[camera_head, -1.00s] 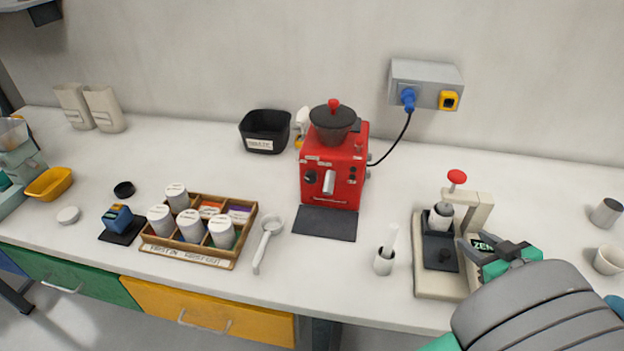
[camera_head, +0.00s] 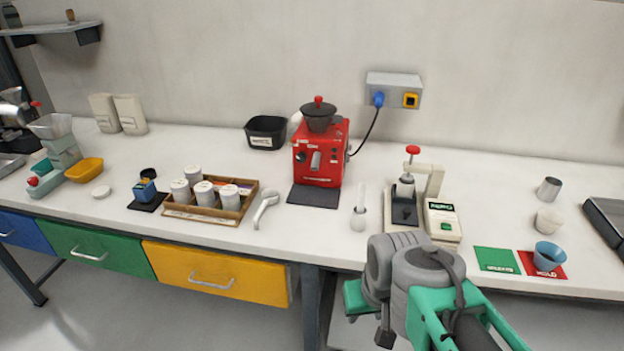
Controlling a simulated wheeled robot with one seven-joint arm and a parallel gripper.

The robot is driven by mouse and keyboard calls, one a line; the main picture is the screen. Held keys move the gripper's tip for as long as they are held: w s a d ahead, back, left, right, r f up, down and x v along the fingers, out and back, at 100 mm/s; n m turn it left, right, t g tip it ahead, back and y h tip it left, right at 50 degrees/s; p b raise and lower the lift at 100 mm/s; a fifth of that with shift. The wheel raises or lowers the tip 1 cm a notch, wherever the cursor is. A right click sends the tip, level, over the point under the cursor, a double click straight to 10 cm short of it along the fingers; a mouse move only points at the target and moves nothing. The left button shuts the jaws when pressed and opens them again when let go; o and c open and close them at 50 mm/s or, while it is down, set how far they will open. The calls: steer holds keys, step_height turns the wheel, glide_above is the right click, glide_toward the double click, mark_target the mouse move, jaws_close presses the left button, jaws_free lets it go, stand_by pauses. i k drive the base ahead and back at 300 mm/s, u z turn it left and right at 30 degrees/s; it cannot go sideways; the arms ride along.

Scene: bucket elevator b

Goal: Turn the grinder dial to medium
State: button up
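The red grinder (camera_head: 318,170) stands upright at the middle of the bench, with a dark hopper (camera_head: 319,120) and red lid knob on top. Its front has a small dark round knob (camera_head: 300,157) at the left, a silver spout (camera_head: 316,160) in the middle and small controls at the right. The markings are too small to read, so I cannot tell the dial setting. My arm is folded at the lower right, in front of the bench edge. My gripper end (camera_head: 367,312) is apart from the grinder; its fingers are not clearly visible.
A dark mat (camera_head: 314,196) lies before the grinder. A black cable runs to a wall socket box (camera_head: 394,90). A wooden tray (camera_head: 205,215) of canisters and a white scoop (camera_head: 264,210) lie left.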

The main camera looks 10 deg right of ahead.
mark_target(302, 157)
steer(key=k, duration=0.8)
steer(key=u, duration=1.15)
steer(key=i, duration=1.3)
steer(key=z, duration=0.6)
steer(key=i, duration=0.65)
